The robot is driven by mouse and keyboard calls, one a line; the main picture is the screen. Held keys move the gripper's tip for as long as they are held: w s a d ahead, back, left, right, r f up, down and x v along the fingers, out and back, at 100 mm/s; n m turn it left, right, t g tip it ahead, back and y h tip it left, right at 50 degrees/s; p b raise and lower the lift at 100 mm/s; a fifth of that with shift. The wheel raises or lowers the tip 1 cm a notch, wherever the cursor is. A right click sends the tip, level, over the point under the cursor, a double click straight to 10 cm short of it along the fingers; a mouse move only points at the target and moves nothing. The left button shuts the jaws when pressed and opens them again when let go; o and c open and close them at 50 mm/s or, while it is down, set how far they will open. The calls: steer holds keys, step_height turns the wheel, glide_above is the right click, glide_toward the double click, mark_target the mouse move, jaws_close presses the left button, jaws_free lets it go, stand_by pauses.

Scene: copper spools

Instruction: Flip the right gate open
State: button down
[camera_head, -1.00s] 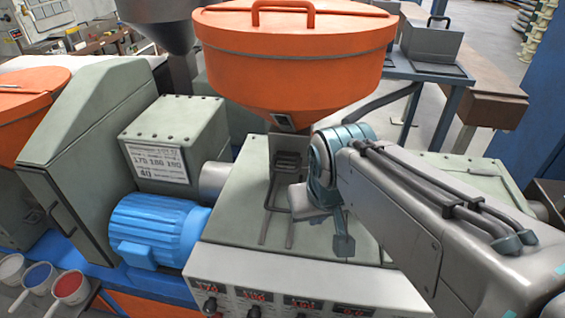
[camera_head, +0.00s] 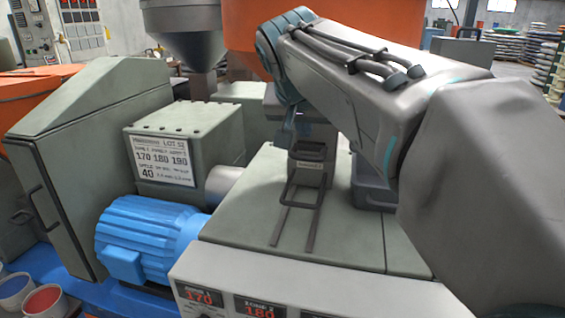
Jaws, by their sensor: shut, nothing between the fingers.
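A slide gate (camera_head: 307,170) sits at the throat under the large orange hopper (camera_head: 240,50), with a small label and a dark loop handle (camera_head: 300,197) at its front. Two thin dark rails (camera_head: 279,228) run forward from it along the grey machine top (camera_head: 240,225). My gripper (camera_head: 288,131) is shut and small in view, just above and left of the gate, partly hidden by my wrist. Nothing shows in it. I cannot tell whether it touches the gate.
A grey box with a settings label (camera_head: 163,160) and a blue ribbed motor (camera_head: 150,238) stand to the left. A tall grey cabinet (camera_head: 90,150) is further left. Red digital displays (camera_head: 260,310) line the front panel. The machine top before the gate is clear.

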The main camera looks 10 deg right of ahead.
mark_target(307, 147)
steer(key=shift+w+r, duration=0.1)
steer(key=shift+w, duration=0.2)
steer(key=b+x, duration=0.1)
steer(key=x, duration=0.9)
steer(key=shift+b, duration=0.3)
